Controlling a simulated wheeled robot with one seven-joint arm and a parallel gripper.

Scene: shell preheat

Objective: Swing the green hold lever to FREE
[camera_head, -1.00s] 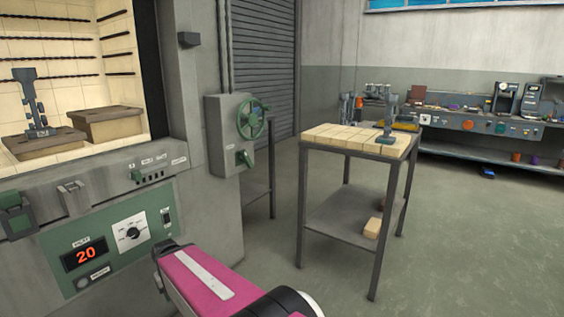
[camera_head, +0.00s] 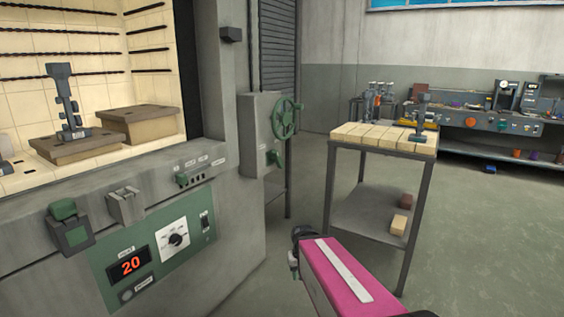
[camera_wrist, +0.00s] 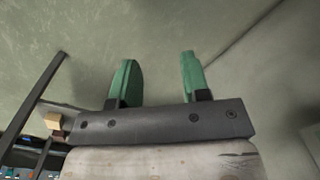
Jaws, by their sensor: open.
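A small green lever (camera_head: 190,179) sits in a slotted plate on the furnace's front ledge, with small labels above it that I cannot read. I cannot tell from the labels which is the hold lever, nor read FREE. My gripper (camera_wrist: 158,76) shows in the wrist view with two green fingers apart and nothing between them. It points over bare floor, away from both levers. In the head view my pink arm is at the lower middle, right of the furnace panel.
The furnace panel (camera_head: 110,283) shows a red 20. A green handwheel (camera_head: 286,118) sticks out from the side box. A tile-topped table (camera_head: 345,133) stands to the right, with a dark fixture on top. Open floor (camera_head: 490,240) lies to the right.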

